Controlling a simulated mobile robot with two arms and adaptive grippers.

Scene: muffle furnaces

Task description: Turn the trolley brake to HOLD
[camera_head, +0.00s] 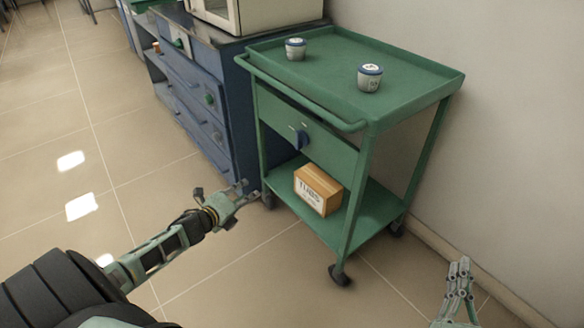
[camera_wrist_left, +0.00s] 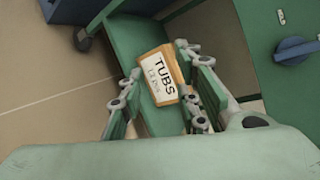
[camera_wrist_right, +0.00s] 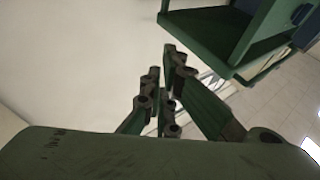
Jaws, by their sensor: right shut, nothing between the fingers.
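The green trolley (camera_head: 412,105) stands against the wall, and its brake knob (camera_head: 300,139) is a dark blue dial on the front panel. The knob also shows at the right of the left wrist view (camera_wrist_left: 297,50), with small white marks near it that are too small to read. My left gripper (camera_head: 238,195) is open and empty, in front of the trolley, lower and to the left of the knob and apart from it. Its spread fingers (camera_wrist_left: 158,92) show in the left wrist view. My right gripper (camera_head: 461,268) is shut and empty, low at the right, away from the trolley.
A cardboard box marked TUBS (camera_head: 318,189) sits on the trolley's lower shelf. A blue drawer cabinet (camera_head: 205,85) adjoins at left. The floor in front is clear.

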